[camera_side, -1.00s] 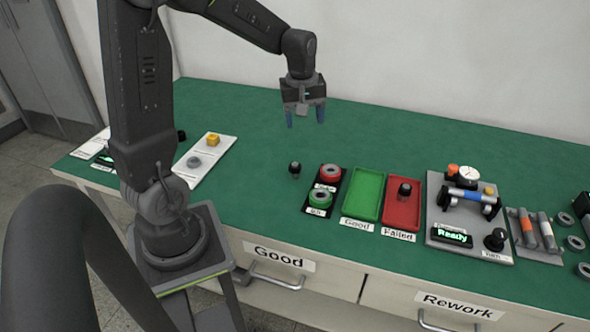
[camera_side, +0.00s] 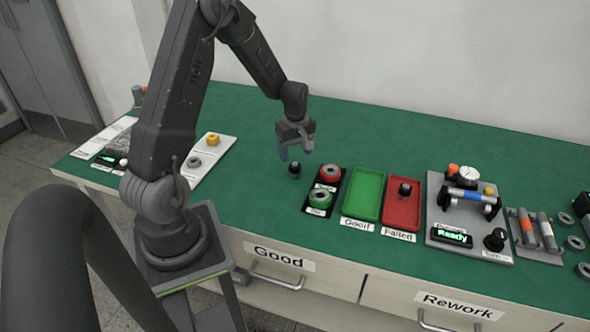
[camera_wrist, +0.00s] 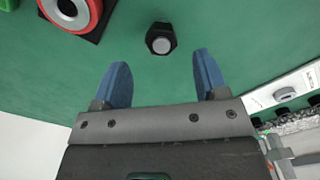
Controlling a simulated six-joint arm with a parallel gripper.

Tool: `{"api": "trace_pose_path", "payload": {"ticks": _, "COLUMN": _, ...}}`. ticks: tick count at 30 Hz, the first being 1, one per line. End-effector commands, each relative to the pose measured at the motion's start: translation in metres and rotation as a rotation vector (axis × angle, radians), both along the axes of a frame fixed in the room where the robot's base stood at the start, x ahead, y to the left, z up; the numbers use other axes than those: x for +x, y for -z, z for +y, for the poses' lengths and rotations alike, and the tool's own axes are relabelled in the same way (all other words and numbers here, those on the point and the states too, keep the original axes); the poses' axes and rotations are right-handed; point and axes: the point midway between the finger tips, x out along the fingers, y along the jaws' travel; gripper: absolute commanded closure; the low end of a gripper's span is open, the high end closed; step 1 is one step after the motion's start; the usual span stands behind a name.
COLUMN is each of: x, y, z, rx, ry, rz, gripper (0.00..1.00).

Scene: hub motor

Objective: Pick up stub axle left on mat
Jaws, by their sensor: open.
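The stub axle (camera_side: 295,169) stands upright on the green mat (camera_side: 262,140), a small dark piece left of the black plate with the red and green rings. In the wrist view the stub axle (camera_wrist: 160,38) shows a black hex-like head with a grey round top. My gripper (camera_side: 297,153) is just above it in the side view, with nothing between the fingers. In the wrist view my gripper's two blue fingers (camera_wrist: 164,75) are apart, and the stub axle lies beyond their tips, roughly centred between them.
A black plate with red and green rings (camera_side: 331,172) is just right of the axle. A green tray (camera_side: 363,194) and a red tray (camera_side: 402,212) holding another dark axle (camera_side: 405,188) stand further right. A white card with parts (camera_side: 226,148) lies to the left.

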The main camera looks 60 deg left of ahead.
Motion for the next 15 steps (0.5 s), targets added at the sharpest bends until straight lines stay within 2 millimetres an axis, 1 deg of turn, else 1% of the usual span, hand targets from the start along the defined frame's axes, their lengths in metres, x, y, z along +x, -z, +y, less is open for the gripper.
{"api": "trace_pose_path", "payload": {"ticks": 6, "x": -0.003, "y": 0.031, "z": -0.002, "rx": -0.002, "ry": 0.001, "rz": 0.004, "gripper": 0.33}}
{"api": "trace_pose_path", "payload": {"ticks": 9, "x": -0.002, "y": 0.043, "z": -0.002, "rx": -0.002, "ry": 0.001, "rz": 0.002, "gripper": 0.33}}
{"api": "trace_pose_path", "payload": {"ticks": 12, "x": -0.002, "y": 0.049, "z": -0.002, "rx": -0.002, "ry": 0.001, "rz": 0.001, "gripper": 0.33}}
{"api": "trace_pose_path", "payload": {"ticks": 15, "x": -0.002, "y": 0.05, "z": -0.001, "rx": -0.001, "ry": 0.001, "rz": -0.001, "gripper": 0.33}}
